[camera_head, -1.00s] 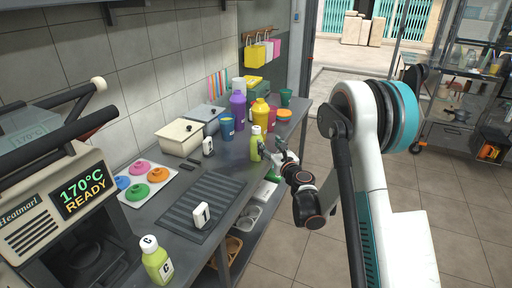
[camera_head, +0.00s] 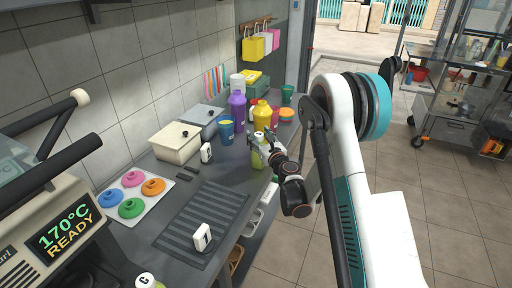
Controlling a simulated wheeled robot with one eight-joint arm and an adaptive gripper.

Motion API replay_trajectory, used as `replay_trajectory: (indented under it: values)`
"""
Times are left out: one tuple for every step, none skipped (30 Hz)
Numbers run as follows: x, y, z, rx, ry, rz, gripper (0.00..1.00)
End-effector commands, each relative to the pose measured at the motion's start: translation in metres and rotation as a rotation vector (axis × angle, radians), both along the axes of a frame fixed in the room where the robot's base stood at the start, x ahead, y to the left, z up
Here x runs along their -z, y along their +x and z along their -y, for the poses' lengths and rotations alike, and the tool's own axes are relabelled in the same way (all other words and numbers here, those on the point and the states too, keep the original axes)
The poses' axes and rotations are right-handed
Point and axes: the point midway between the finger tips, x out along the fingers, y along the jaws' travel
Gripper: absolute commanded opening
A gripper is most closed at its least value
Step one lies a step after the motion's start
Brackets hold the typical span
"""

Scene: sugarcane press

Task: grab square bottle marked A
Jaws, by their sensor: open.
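A square green bottle (camera_head: 256,161) with a white cap stands upright near the right edge of the counter. Its label is too small and too covered to read, so I cannot tell if it is marked A. My gripper (camera_head: 262,146) is open at this bottle, with its fingers reaching in from the right at the upper body. I cannot tell whether the fingers touch it. Another bottle (camera_head: 146,281), with a white cap that seems marked C, is cut off at the bottom edge.
Behind the bottle stand a blue cup (camera_head: 226,132), a purple bottle (camera_head: 237,112) and a yellow bottle (camera_head: 262,116).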

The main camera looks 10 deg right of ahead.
Motion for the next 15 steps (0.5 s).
replay_trajectory:
  values:
    - [-0.0004,0.0,-0.0003,0.001,0.0,0.0,0.55]
    - [-0.0002,0.0,-0.0004,0.001,0.0,0.0,0.55]
    - [0.0001,0.0,-0.0003,0.001,0.0,0.0,0.55]
    - [0.0003,0.0,-0.0003,0.001,0.0,0.0,0.55]
    - [0.0005,0.0,-0.0003,0.001,0.0,0.0,0.55]
    - [0.0005,0.0,-0.0003,0.001,0.0,0.0,0.55]
    - [0.0006,0.0,-0.0003,0.001,0.0,0.0,0.55]
    - [0.0006,0.0,-0.0003,0.001,0.0,0.0,0.53]
    - [0.0006,0.0,-0.0003,0.001,0.0,0.0,0.44]
    - [0.0006,0.0,-0.0003,0.001,0.0,0.0,0.37]
    - [0.0006,0.0,-0.0003,0.001,0.0,0.0,0.3]
    - [0.0006,0.0001,-0.0003,0.001,0.0,0.0,0.21]
    - [0.0006,0.0,-0.0003,0.001,0.0,0.0,0.14]
    - [0.0006,0.0,-0.0003,0.001,0.0,0.0,0.07]
    - [0.0006,0.0,-0.0003,0.001,0.0,0.0,0.0]
